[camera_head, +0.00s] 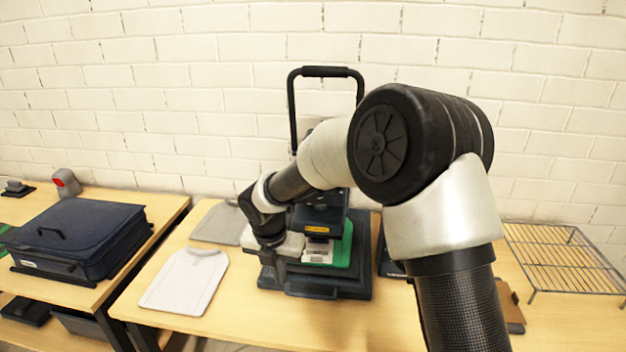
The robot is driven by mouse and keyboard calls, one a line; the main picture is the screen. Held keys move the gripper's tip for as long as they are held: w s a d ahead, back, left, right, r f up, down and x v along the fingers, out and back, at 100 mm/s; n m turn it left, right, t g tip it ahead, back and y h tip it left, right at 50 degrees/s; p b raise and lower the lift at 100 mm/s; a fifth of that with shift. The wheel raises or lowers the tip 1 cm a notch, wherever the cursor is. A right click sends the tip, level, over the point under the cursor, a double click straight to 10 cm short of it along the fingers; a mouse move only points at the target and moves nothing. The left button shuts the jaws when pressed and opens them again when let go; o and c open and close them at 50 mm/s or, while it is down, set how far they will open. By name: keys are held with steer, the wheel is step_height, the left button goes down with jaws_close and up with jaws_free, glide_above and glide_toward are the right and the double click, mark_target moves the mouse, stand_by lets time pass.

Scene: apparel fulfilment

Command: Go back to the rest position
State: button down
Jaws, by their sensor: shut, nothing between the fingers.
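My arm reaches from the lower right over the middle table, its elbow large in the foreground. My gripper (281,262) points down at the front left of a dark press machine (318,290) with a tall black handle (325,72). The gripper is shut and looks empty; its fingertips are small and dark against the press. A green piece (341,254) with a white printed patch (319,253) lies on the press's lower plate, partly hidden by the gripper and the press head. I cannot tell whether the gripper touches the press.
A white shirt-shaped board (185,281) and a grey one (217,224) lie left of the press. A dark blue case (75,236) sits on the left table. A wire rack (566,258) stands at right. The front of the middle table (255,318) is clear.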

steer(key=s+d+r+m+t+h+p, duration=0.1)
steer(key=s+d+r+m, duration=0.3)
steer(key=d+r+m, duration=0.45)
steer(key=s+d+r+m+p, duration=0.1)
steer(key=s+d+r+m, duration=0.3)
steer(key=d+r+m, duration=0.5)
steer(key=s+d+r+m+t, duration=0.1)
steer(key=s+d+r+m, duration=0.2)
steer(key=s+m, duration=0.5)
steer(key=s+d+r+m+y+p, duration=0.1)
steer(key=s+d+r+m, duration=0.3)
steer(key=s+m, duration=0.4)
steer(key=shift+s+d+r+t, duration=0.15)
steer(key=shift+s+d+t, duration=0.25)
steer(key=shift+s+d, duration=0.3)
steer(key=c, duration=2.5)
jaws_free()
steer(key=shift+s+a, duration=0.1)
